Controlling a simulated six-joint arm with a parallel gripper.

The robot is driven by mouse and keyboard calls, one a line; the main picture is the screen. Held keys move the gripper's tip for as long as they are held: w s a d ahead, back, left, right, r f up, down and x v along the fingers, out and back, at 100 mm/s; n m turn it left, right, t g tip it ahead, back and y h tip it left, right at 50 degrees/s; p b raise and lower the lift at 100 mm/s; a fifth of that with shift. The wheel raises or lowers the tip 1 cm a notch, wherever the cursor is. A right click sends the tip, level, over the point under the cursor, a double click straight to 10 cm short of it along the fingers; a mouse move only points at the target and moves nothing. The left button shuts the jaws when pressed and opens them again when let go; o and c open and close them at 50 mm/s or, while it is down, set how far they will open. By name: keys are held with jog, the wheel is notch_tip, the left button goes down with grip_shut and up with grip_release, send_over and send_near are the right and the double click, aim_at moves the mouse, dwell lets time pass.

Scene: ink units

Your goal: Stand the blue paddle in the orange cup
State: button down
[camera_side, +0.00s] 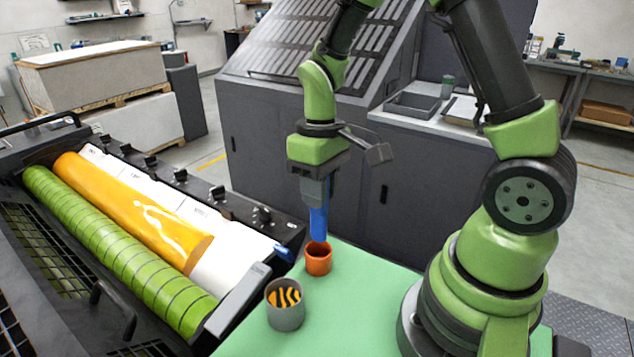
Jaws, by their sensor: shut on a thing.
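The blue paddle (319,222) hangs upright below my gripper (317,190). My gripper is shut on its upper part and points straight down. The small orange cup (319,261) stands on the green table top directly below the paddle. The paddle's lower end is at the cup's rim in this view. I cannot tell whether its tip is just inside the cup or just above or behind the rim.
A grey cup (285,311) with orange and black stripes inside stands nearer, to the left, on the green table (365,310). An ink unit with a green roller (120,255) and an orange roller (135,210) lies left. The table is clear right of the cups.

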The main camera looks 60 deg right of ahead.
aim_at(320, 214)
jog(key=shift+f, duration=2.5)
jog(key=c, duration=0.9)
grip_release()
jog(key=shift+w+d+r, duration=0.1)
jog(key=shift+d+r, duration=0.05)
jog(key=shift+r, duration=1.2)
jog(key=shift+w+d+r, duration=0.1)
jog(key=shift+r, duration=1.2)
jog(key=shift+w+d+r, duration=0.1)
jog(key=shift+d+r, duration=0.05)
jog(key=shift+r, duration=1.2)
